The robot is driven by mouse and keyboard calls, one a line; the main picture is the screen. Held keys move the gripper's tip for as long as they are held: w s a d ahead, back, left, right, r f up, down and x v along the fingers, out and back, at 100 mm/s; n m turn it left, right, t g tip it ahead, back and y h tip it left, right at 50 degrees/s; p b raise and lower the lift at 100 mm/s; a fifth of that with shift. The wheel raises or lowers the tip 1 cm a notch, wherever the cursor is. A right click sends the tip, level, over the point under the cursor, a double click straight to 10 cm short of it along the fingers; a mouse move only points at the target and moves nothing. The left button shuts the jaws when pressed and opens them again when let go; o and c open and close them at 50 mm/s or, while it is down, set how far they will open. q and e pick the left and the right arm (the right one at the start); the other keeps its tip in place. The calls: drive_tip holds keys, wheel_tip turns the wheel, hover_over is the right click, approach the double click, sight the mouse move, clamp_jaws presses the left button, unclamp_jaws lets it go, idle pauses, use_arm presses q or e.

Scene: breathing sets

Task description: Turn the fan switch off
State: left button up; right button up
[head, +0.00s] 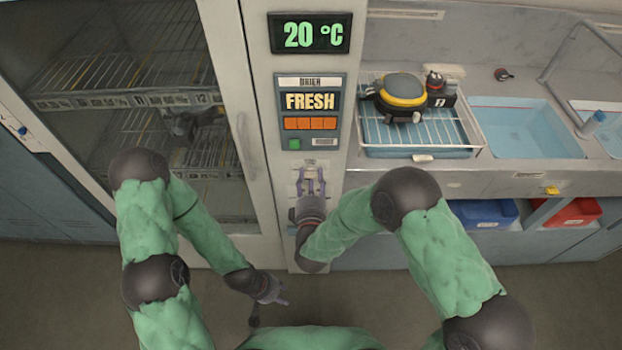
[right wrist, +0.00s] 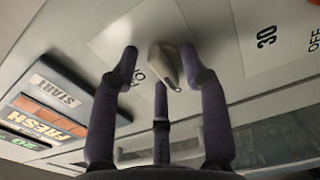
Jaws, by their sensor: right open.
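The fan switch is a beige-grey knob (right wrist: 165,66) on a pale label plate in the right wrist view. Its pointed end aims toward the lower right of that view. Lettering that looks like ON, upside down, shows beside it, partly covered by a finger. My right gripper (head: 311,172) is open in front of the panel below the display. In the right wrist view its fingers stand on either side of the knob, with a third finger below; I cannot tell whether they touch it. My left gripper (head: 277,292) hangs low, away from the panel, with nothing visible in it.
The panel column (head: 310,100) carries a 20 °C display (head: 310,34) and a FRESH unit (head: 309,102) with a green button. A glass-fronted cabinet (head: 120,75) is left. Right are a counter with a dish rack (head: 418,118) and a sink (head: 525,128).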

drive_tip(key=s, duration=1.2)
idle(0.4)
drive_tip(key=w+d+f+m+g+y, duration=0.15)
drive_tip(key=d+f+m+g, duration=0.25)
drive_tip(key=f+m+g, duration=0.8)
drive_tip(key=s+d+f+m+g+y, duration=0.1)
drive_tip(key=s+d+f+m+g, duration=0.1)
drive_tip(key=s+f+m, duration=0.2)
drive_tip(key=s+d+f+m+g+y, duration=0.1)
drive_tip(key=s+d+f+m+g, duration=0.2)
drive_tip(key=s+f, duration=0.7)
drive_tip(key=shift+s+d+m+g, duration=0.3)
drive_tip(key=shift+d+m, duration=0.05)
drive_tip(key=shift+m, duration=0.45)
